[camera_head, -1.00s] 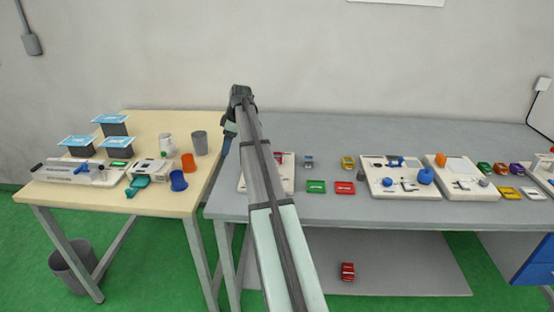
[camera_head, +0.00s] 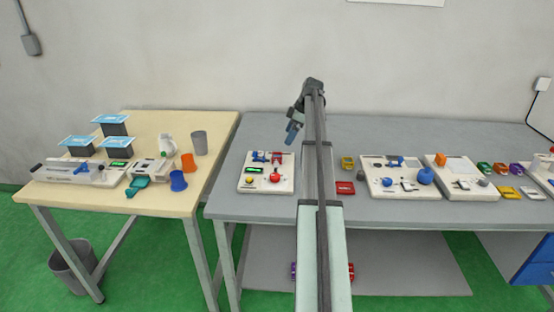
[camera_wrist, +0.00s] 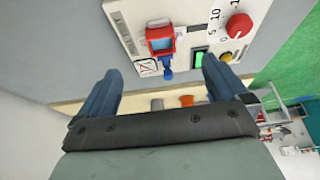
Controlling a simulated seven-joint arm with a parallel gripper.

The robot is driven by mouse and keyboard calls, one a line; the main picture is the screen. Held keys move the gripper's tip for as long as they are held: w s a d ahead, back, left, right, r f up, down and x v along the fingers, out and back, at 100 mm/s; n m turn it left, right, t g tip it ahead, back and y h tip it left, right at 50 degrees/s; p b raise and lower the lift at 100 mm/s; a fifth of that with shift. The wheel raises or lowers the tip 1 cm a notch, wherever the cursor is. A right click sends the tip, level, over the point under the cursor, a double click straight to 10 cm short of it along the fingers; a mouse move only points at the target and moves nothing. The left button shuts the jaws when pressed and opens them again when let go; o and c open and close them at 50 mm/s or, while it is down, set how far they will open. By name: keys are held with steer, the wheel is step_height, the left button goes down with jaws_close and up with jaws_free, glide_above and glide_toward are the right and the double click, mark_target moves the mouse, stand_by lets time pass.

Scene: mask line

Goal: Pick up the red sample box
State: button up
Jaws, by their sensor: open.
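My gripper (camera_head: 293,131) is open and empty above the grey table, to the right of a white instrument panel. The wrist view shows its two blue fingers (camera_wrist: 157,82) apart, with nothing between them. Several red things show, and I cannot tell for sure which is the red sample box. A flat red box or tray (camera_head: 345,188) lies on the table right of my arm. A red item (camera_head: 351,271) shows on the lower shelf, partly behind my arm. A red and blue fixture (camera_wrist: 160,40) is on the panel, beyond the fingers in the wrist view.
The white panel (camera_head: 250,185) has a red knob (camera_head: 275,177) and a green display. A second white panel (camera_head: 375,187) stands right of my arm. A yellow item (camera_head: 348,162) sits behind the flat red one. The wooden table (camera_head: 110,203) at left holds cups.

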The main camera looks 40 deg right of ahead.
mark_target(278, 154)
steer(key=x, duration=0.6)
steer(key=shift+f, duration=0.1)
steer(key=shift+a+x, duration=0.2)
steer(key=shift+x, duration=2.4)
steer(key=shift+w, duration=0.1)
steer(key=shift+c, duration=0.4)
steer(key=c, duration=0.8)
